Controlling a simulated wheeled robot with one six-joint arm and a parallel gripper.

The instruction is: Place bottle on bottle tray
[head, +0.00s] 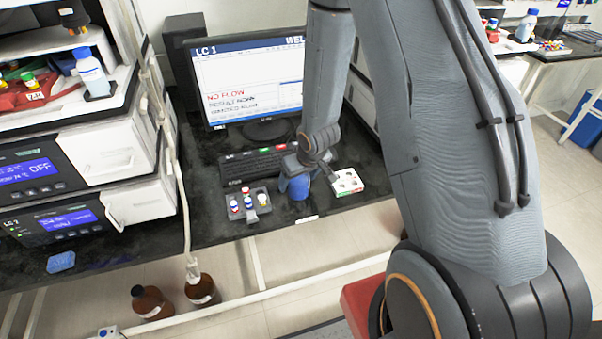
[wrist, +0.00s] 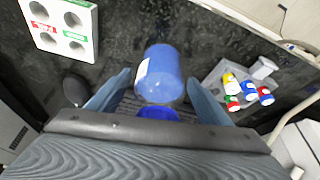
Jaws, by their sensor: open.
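A blue bottle-like cylinder (wrist: 160,75) with a white label and a darker blue cap-like end stands on the black bench in the wrist view. In the head view its blue side (head: 299,188) shows below my gripper (head: 297,178). My gripper is open, with its two fingers (wrist: 157,95) on either side of the cylinder and gaps visible. A clear bottle with a blue cap (head: 91,73) stands on the white tray-like top (head: 103,108) of the instrument stack at the left. I cannot tell for certain which surface is the bottle tray.
A grey vial tray (head: 236,214) is left of my gripper, and a white holed rack (head: 348,183) is right of it. A keyboard (head: 255,165) and monitor (head: 255,85) are behind. A hanging tube (head: 178,175) runs beside the instruments. A blue block (head: 61,262) lies near the bench edge.

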